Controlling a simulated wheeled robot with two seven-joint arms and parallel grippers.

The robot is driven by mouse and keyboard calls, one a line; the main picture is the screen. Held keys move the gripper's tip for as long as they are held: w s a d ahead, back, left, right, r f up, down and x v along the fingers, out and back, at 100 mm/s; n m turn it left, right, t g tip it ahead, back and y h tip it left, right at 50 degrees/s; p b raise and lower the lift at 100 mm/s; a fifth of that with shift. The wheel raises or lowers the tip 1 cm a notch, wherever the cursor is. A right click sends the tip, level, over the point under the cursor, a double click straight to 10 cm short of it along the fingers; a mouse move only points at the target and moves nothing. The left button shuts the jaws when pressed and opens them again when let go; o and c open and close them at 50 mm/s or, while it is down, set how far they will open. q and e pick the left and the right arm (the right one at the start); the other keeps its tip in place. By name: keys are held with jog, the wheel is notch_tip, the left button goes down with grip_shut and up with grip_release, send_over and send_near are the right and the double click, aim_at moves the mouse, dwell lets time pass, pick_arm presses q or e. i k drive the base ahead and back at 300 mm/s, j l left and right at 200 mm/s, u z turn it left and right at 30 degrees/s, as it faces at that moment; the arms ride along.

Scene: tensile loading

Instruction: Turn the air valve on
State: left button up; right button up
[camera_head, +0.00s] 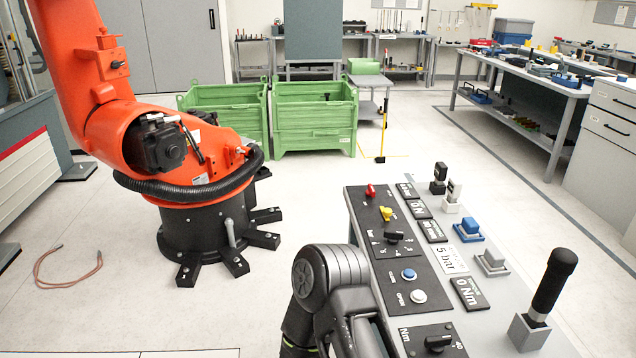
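A grey console (548,335) stands at the right front with dark control panels on top. A red knob (370,190) is at its far end and a yellow knob (386,213) is just nearer. A black rotary knob (394,236) with a scale around it follows, then a blue button (408,274) and a white button (418,296) near an "OPEN" label. I cannot read which control is the air valve. A dark grey link of one of my arms rises beside the console's left edge and hides part of it. Neither gripper shows.
A black knob marked Nm (438,342) is at the near end. A tall black handle (552,285) and several small blocks stand along the console's right side. A large orange robot (105,110) stands at the left. Green crates (314,118) are behind.

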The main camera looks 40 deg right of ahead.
aim_at(371, 192)
jog(key=i+j+z, duration=0.25)
jog(key=i, duration=0.25)
jog(key=i+j+z, duration=0.25)
jog(key=i, duration=0.2)
jog(key=i+z, duration=0.25)
jog(key=z, duration=0.15)
jog(key=i+z, duration=0.2)
jog(key=z, duration=0.25)
jog(key=i+j+z, duration=0.15)
jog(key=z, duration=0.25)
jog(key=i+j+z, duration=0.2)
jog(key=z, duration=0.25)
jog(key=i+j+z, duration=0.25)
jog(key=z, duration=0.15)
jog(key=i+j+z, duration=0.2)
jog(key=j+z, duration=0.15)
jog(key=i+j+z, duration=0.15)
jog(key=j+z, duration=0.6)
jog(key=i+j+z, duration=0.1)
jog(key=j+z, duration=0.25)
